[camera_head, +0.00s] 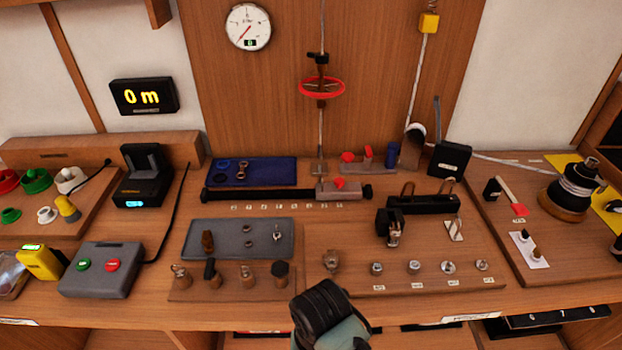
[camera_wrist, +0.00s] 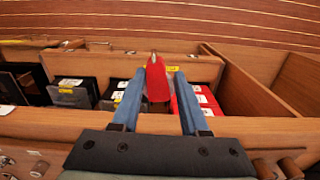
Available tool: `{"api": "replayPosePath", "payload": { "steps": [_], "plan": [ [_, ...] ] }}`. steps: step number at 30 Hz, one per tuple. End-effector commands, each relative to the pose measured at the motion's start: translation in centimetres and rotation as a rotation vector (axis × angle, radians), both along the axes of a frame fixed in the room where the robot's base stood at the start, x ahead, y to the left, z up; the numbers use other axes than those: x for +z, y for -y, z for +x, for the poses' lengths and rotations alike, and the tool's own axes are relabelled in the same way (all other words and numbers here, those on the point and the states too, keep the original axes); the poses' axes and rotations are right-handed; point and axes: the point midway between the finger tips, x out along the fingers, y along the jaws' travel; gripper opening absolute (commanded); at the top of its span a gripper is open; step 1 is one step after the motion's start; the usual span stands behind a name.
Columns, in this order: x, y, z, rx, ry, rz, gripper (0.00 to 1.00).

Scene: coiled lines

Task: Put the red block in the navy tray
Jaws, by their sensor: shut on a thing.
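My gripper (camera_wrist: 158,74) has two blue fingers and is shut on a red block (camera_wrist: 157,86) with a pale, pointed top. Below them in the wrist view is an open wooden compartment. In the head view my dark wrist is at the bottom centre, at the bench's front edge; the fingers and the held block are hidden there. The navy tray (camera_head: 278,173) lies at the back left of the bench, well away from my gripper. A dark blue ring (camera_head: 222,165) and a metal fitting (camera_head: 242,169) lie in it.
The wooden compartment (camera_wrist: 100,60) holds black boxes (camera_wrist: 74,94) and red boxes (camera_wrist: 204,101). A grey tray (camera_head: 277,250) and a rail (camera_head: 262,195) lie between my wrist and the navy tray. A grey control box (camera_head: 100,270) stands left.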

Motion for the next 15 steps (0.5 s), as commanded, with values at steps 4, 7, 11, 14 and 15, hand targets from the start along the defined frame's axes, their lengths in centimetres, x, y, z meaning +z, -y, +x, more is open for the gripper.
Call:
{"api": "replayPosePath", "payload": {
  "steps": [4, 7, 11, 14, 15],
  "plan": [
    [-0.7, -1.1, -0.7, -0.002, 0.0, 0.001, 0.0],
    [-0.6, -1.3, -0.6, 0.001, 0.001, 0.0, 0.0],
    [0.0, -1.9, 0.3, 0.013, 0.0, 0.001, 0.0],
    [0.7, -2.6, 1.4, 0.026, -0.001, 0.003, 0.0],
    [1.0, -2.9, 1.8, 0.031, -0.003, 0.003, 0.0]
  ]
}}
